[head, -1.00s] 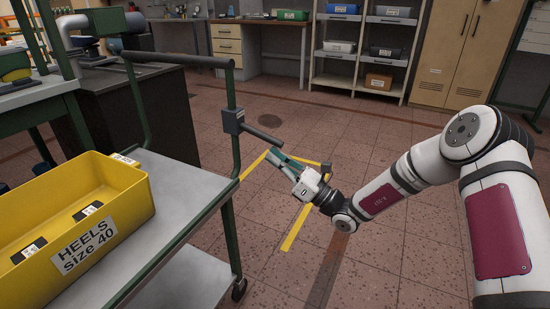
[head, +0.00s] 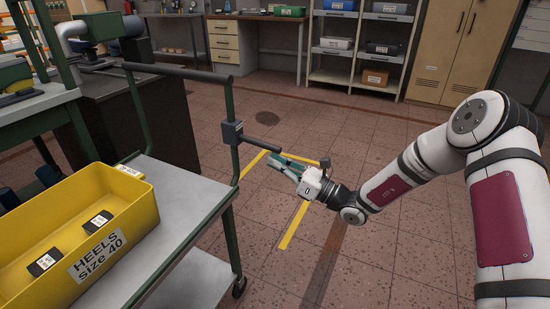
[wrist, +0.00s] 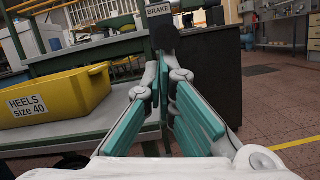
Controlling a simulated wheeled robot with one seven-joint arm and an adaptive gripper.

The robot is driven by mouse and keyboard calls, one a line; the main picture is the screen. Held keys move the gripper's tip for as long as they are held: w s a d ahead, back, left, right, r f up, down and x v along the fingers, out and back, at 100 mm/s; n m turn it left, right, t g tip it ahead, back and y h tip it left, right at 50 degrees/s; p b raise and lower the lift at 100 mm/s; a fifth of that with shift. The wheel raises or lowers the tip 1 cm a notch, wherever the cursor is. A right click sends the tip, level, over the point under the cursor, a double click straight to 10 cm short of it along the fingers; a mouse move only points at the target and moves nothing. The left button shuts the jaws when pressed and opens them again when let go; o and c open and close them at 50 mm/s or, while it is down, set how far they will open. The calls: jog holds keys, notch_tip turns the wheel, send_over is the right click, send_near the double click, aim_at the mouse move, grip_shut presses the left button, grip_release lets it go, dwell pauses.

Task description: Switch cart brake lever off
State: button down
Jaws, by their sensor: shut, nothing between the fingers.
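The cart brake (head: 231,133) is a dark box on the cart's green upright post in the head view. Its dark lever (head: 262,144) sticks out to the right, sloping slightly down. In the wrist view, the BRAKE label (wrist: 158,10) shows at the top, with the lever's dark rounded end (wrist: 163,35) below it. My gripper (head: 272,160) is just below the lever's outer end in the head view. Its teal-padded fingers are shut and empty, and their tips (wrist: 167,58) appear just under the lever end in the wrist view. I cannot tell whether they touch it.
The grey cart (head: 185,180) carries a yellow bin (head: 125,225) labelled HEELS size 40, which also shows in the wrist view (wrist: 85,92). A green-framed workbench (head: 40,100) stands at left. Shelves (head: 352,80) and a cabinet (head: 455,50) line the back. The tiled floor right of the cart is open.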

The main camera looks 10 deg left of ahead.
aim_at(279, 153)
jog(key=shift+s+d+r+g+h+p, duration=0.1)
jog(key=shift+d+r+g+h+p, duration=0.15)
jog(key=shift+r+h+p, duration=0.95)
jog(key=shift+s+d+r+g+p, duration=0.2)
jog(key=shift+r+p, duration=0.45)
jog(key=shift+p, duration=1.35)
jog(key=shift+w+a+r+g+h+p, duration=0.15)
jog(key=shift+r+g+h+p, duration=0.2)
jog(key=shift+r+h+p, duration=0.85)
jog(key=shift+w+a+r+g+h+p, duration=0.1)
jog(key=shift+r+g+p, duration=0.2)
jog(key=shift+r+p, duration=1.05)
jog(key=shift+f+p, duration=0.45)
jog(key=shift+p, duration=0.15)
